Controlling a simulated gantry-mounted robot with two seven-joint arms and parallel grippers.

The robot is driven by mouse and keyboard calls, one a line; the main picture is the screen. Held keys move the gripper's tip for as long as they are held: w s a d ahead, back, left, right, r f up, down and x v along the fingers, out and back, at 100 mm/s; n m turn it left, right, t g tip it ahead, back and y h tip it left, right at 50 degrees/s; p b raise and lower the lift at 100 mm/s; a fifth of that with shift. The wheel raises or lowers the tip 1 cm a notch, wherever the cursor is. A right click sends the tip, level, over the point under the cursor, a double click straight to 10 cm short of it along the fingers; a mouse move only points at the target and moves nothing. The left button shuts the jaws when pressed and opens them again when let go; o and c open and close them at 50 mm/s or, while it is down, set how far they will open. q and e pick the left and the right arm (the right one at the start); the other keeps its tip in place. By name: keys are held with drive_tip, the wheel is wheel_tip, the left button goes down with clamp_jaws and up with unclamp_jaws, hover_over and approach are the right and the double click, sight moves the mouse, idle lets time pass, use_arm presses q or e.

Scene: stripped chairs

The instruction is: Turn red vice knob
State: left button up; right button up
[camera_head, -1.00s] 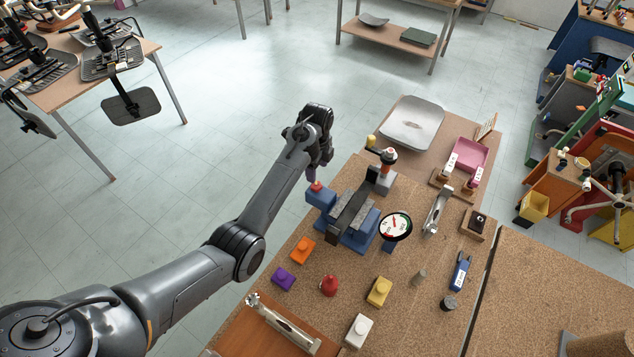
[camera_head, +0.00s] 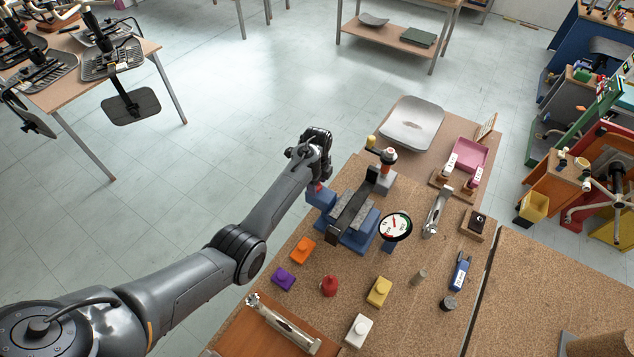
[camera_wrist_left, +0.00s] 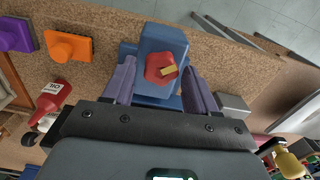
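The blue vice (camera_head: 355,241) with grey jaws stands at the left edge of the workbench. Its red knob (camera_wrist_left: 159,68), with a yellow mark, sits on a blue block of the vice in the left wrist view. In the head view only a bit of the red knob (camera_head: 318,187) shows beneath my gripper. My left gripper (camera_head: 320,181) is at the knob, pointing down. In the left wrist view its two purple-grey fingers (camera_wrist_left: 160,77) are apart, one on each side of the knob, with visible gaps. My right gripper is in neither view.
A round gauge (camera_head: 396,227) stands right of the vice. Orange (camera_head: 302,250), purple (camera_head: 283,278) and yellow (camera_head: 378,291) blocks and a red bottle (camera_head: 330,286) stand in front. Open floor lies left of the bench.

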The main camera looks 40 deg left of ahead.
use_arm(q)
drive_tip(key=c, duration=0.9)
drive_tip(key=shift+o, duration=0.2)
